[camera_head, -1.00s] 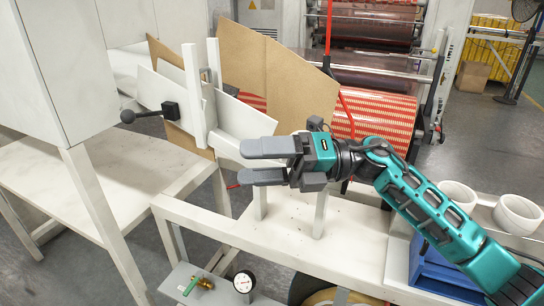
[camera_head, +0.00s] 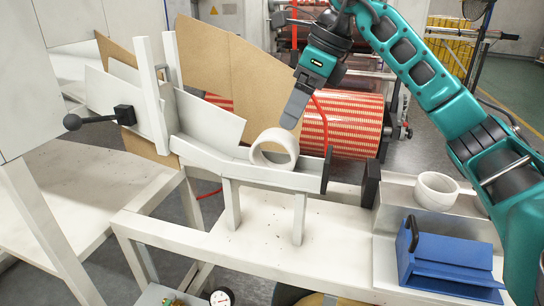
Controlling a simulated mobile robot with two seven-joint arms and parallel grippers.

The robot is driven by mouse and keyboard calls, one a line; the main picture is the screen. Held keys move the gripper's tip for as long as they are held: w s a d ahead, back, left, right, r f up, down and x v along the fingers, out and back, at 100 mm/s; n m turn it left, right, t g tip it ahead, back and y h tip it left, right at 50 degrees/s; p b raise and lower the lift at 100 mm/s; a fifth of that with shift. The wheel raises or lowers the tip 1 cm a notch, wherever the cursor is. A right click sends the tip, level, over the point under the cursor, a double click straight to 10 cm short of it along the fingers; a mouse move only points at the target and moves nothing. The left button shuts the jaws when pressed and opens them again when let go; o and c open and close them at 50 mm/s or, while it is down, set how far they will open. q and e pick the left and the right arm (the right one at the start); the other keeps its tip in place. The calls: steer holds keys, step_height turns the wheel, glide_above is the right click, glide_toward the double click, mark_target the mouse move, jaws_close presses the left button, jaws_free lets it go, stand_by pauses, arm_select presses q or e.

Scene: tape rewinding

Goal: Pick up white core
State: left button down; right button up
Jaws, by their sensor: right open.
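A white core (camera_head: 289,142) lies on its side at the lower end of the white sloped chute (camera_head: 215,155), its round opening facing the camera. My right gripper (camera_head: 293,116) points down just above the core. Its grey fingers overlap in this view, and the tips are close to the core's top. I cannot tell if they touch it, and nothing shows held between them. Another white core (camera_head: 436,196) stands in the tray at the right. My left gripper is not in view.
A dark end plate (camera_head: 327,170) closes the chute's right end, with another dark block (camera_head: 371,183) beyond it. A blue box (camera_head: 450,265) with a black handle sits at the lower right. Brown boards (camera_head: 245,75) rise behind the chute. The white table (camera_head: 255,235) below is mostly bare.

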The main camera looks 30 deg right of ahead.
mark_target(282, 135)
steer(key=x, duration=0.4)
steer(key=b+x, duration=0.1)
steer(key=x, duration=0.4)
steer(key=shift+s+a, duration=0.2)
steer(key=shift+a, duration=0.05)
steer(key=shift+r, duration=0.1)
steer(key=shift+c, duration=0.4)
steer(key=c, duration=0.7)
